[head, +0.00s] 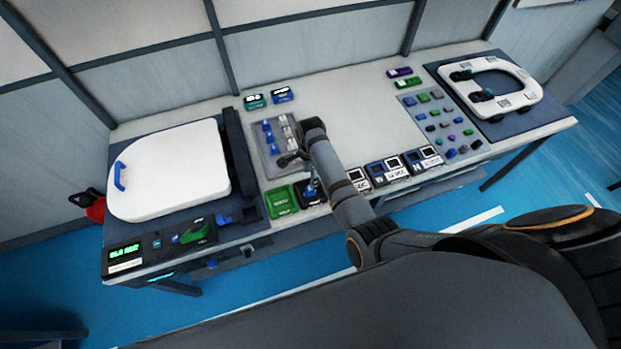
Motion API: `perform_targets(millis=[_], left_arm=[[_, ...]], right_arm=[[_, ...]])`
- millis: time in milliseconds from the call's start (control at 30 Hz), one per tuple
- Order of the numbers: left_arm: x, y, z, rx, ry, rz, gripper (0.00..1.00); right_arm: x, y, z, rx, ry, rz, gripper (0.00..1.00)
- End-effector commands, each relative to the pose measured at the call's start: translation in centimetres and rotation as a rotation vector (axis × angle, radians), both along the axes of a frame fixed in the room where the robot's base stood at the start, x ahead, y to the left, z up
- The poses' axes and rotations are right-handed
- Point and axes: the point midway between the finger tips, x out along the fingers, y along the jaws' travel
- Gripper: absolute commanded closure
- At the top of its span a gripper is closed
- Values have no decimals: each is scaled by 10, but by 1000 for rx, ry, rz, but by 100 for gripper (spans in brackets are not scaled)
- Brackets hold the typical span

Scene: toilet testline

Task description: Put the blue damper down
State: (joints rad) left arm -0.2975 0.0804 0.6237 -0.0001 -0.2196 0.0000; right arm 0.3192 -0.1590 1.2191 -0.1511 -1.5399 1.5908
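My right arm reaches over the middle of the table. Its gripper (309,181) points down, low over a small dark tray (303,202) beside the green tray (281,201). A small blue part (311,193), perhaps the blue damper, shows at the fingertips. I cannot tell whether the fingers are shut on it or apart from it. Other small blue parts (268,129) stand in the grey holder (262,147) just behind and to the left. The arm hides part of this holder and of the dark tray. My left gripper is not in view.
A white toilet lid (170,170) on a dark fixture fills the table's left. A white seat ring (528,91) lies at the far right, next to a grey board (418,112) of small coloured parts. Labelled boxes (393,168) line the front edge. The table's back middle is clear.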

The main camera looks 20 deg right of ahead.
Motion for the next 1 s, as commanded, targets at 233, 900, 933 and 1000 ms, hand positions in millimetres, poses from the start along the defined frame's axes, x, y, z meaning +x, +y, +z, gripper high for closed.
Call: perform_targets(millis=[233, 900, 933, 1000], left_arm=[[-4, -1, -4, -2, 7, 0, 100], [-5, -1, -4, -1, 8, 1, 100], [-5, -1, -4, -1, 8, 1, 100], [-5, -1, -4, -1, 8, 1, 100]], right_arm=[[-1, 1, 34, 1, 0, -1, 52], [-8, -7, 36, -3, -5, 38, 52], [-13, -13, 34, -7, -12, 73, 52], [-33, -31, 31, -22, -41, 207, 52]])
